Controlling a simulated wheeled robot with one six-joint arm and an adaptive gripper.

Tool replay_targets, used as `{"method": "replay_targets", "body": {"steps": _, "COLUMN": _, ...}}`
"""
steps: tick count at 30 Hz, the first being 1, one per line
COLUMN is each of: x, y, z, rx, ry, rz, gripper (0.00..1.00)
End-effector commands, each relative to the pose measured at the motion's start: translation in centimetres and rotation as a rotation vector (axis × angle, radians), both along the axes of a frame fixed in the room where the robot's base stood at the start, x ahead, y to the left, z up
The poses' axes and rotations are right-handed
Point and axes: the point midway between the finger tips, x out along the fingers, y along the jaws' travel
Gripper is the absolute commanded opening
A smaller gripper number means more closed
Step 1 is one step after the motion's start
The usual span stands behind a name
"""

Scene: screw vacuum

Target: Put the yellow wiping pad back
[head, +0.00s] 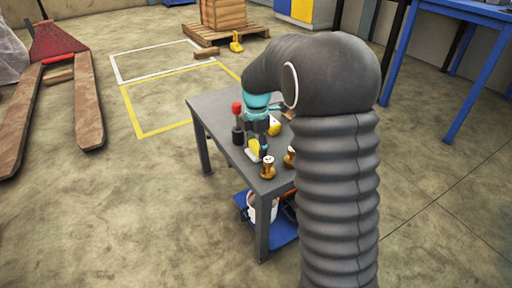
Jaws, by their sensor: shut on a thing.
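My gripper (261,145), teal and dark, points down over the grey table, mostly behind my arm's bend. It is shut on a small yellow pad with a pale edge, the yellow wiping pad (252,149), close to the tabletop. I cannot tell whether the pad touches the table. A second yellow and white piece (274,126) shows just behind the gripper, partly hidden; I cannot tell what it is.
The grey table (215,105) also carries a red-topped dark tool (237,122) left of the gripper and two brass-coloured pieces with pale tops (268,168) (289,157) near the front. My arm hides the table's right side. The table's left corner is clear.

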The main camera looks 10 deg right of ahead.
Motion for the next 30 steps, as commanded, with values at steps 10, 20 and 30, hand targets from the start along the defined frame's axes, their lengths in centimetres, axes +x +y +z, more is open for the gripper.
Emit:
{"method": "replay_targets", "body": {"steps": 10, "x": 0.0, "y": 0.0, "z": -0.1, "rx": 0.0, "ry": -0.001, "rz": 0.0, "gripper": 0.87}}
{"method": "replay_targets", "body": {"steps": 20, "x": 0.0, "y": 0.0, "z": 0.1, "rx": 0.0, "ry": -0.001, "rz": 0.0, "gripper": 0.87}}
{"method": "replay_targets", "body": {"steps": 30, "x": 0.1, "y": 0.0, "z": 5.4, "rx": 0.0, "ry": -0.005, "rz": 0.0, "gripper": 0.87}}
